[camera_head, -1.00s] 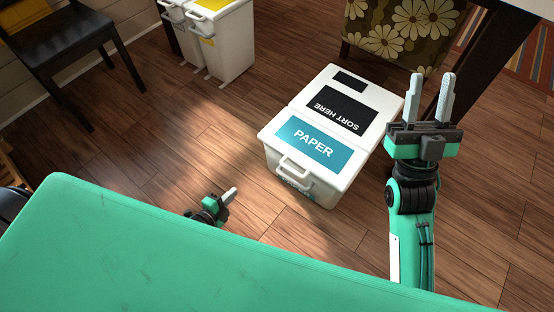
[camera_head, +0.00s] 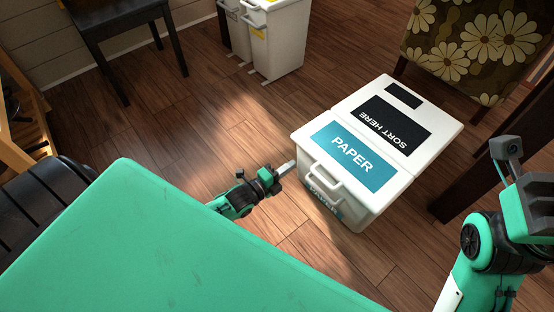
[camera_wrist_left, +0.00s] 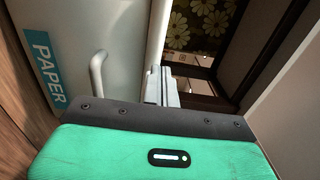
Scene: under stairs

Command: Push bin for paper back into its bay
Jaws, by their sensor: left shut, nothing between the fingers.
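The paper bin (camera_head: 318,193) is white, with a teal PAPER label and a black SORT HERE label on its lid. It stands on the wood floor with its handle (camera_head: 325,180) on the near face. My left gripper (camera_head: 288,167) is shut and empty, its tips close to the bin's near left corner; contact cannot be told. In the left wrist view, the closed fingers (camera_wrist_left: 161,86) lie beside the bin's front (camera_wrist_left: 75,45) and handle (camera_wrist_left: 97,72). My right gripper (camera_head: 528,190) is at the right edge, fingers not clearly seen. I cannot make out the bay.
Other white bins (camera_head: 280,45) stand at the back, left of the paper bin. A dark chair (camera_head: 120,15) is at the upper left. A flowered seat (camera_head: 460,50) and a dark post (camera_head: 485,170) are at the right. Open floor (camera_head: 190,120) lies to the left.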

